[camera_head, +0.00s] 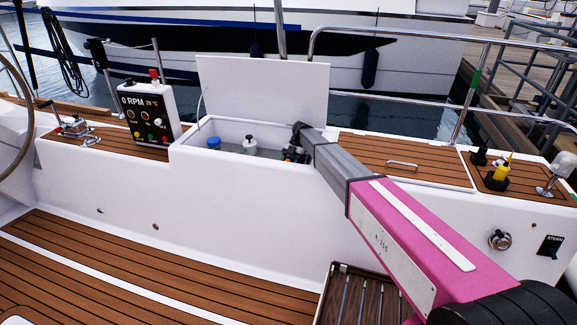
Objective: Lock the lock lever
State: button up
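I cannot make out with certainty which part is the lock lever. My gripper (294,154) is small and dark at the far end of my pink and grey arm. It is at the right end of an open white locker (230,165), low in its opening. My arm hides part of the locker's right side. The fingertips are too small and dark to tell whether they are open, shut or touching anything. Inside the locker, a blue cap (214,142) and a white-topped fitting (250,144) stand left of my gripper.
The locker's white lid (262,90) stands raised behind it. A control box (149,115) and a metal lever unit (75,127) are on the left. A yellow-handled fitting (502,170) and a lamp (560,172) stand at right.

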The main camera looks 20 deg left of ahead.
jog(key=v, duration=1)
jog(key=shift+r, duration=0.15)
jog(key=shift+o, duration=0.3)
jog(key=s+r+t, duration=0.1)
jog(key=s+t, duration=0.1)
jog(key=s+r+t, duration=0.1)
jog(key=s+t, duration=0.1)
jog(key=t, duration=0.1)
jog(key=s+t, duration=0.2)
jog(key=s, duration=0.1)
jog(key=shift+r+m+t, duration=0.3)
jog(key=shift+r, duration=0.1)
jog(key=shift+a+f, duration=0.15)
jog(key=shift+f, duration=0.05)
jog(key=f, duration=0.6)
jog(key=a+f, duration=0.1)
jog(key=f, duration=0.3)
jog(key=shift+w+a+f, duration=0.1)
jog(key=shift+w+f, duration=0.05)
